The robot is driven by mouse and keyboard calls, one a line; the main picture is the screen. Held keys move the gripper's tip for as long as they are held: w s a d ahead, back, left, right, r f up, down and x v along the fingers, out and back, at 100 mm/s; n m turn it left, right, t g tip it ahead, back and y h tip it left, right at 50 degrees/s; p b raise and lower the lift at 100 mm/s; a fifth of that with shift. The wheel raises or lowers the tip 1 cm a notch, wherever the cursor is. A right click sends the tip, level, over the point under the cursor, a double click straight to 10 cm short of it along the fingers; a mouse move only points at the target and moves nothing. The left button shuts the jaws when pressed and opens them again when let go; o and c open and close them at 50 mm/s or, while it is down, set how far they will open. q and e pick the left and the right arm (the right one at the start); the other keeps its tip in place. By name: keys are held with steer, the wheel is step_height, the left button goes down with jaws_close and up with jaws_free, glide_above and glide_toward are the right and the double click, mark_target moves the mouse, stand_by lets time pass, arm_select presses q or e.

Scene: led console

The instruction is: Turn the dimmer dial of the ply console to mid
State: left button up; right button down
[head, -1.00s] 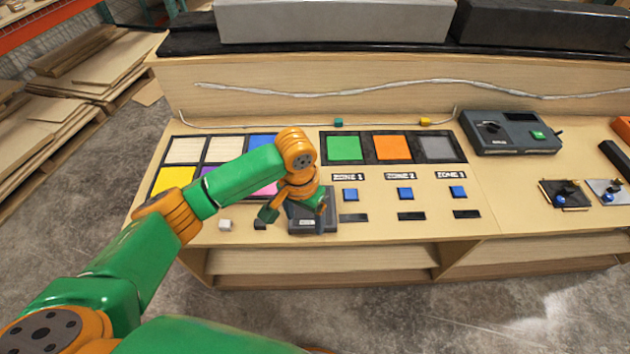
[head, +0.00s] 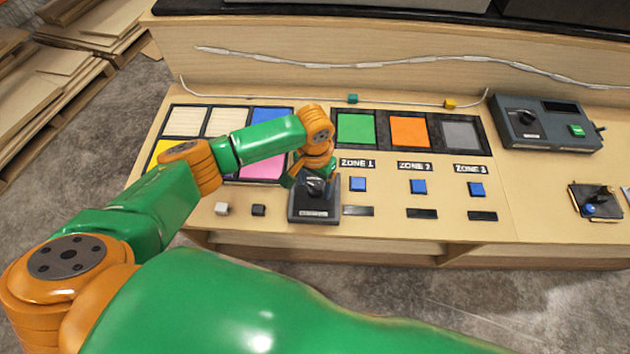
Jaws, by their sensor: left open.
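The ply console (head: 395,240) is a pale wooden desk across the view. The dimmer dial (head: 314,187) is a black knob on a dark grey box (head: 314,214) near the console's front edge, left of the zone controls. My left gripper (head: 312,178) is open just over the dial, with its green fingers to either side of the knob. I cannot tell whether the fingers touch it. The gripper hides the upper part of the box and the knob's pointer is not clear. My right gripper is out of view.
Blue buttons (head: 418,187) and dark slots sit to the dial's right. Coloured panels (head: 410,131) lie behind. A grey control box (head: 546,122) stands at the back right.

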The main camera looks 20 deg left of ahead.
arm_select(q)
steer(key=shift+s+r, duration=0.1)
jaws_close()
steer(key=m+p, duration=0.1)
steer(key=m, duration=0.2)
steer(key=shift+r+p, duration=0.1)
steer(key=shift+p, duration=0.3)
steer(key=m+p, duration=0.1)
steer(key=m, duration=0.2)
steer(key=shift+m, duration=0.4)
steer(key=m, duration=0.4)
steer(key=shift+m+p, duration=0.3)
steer(key=shift+p, duration=0.05)
steer(key=shift+m, duration=2.1)
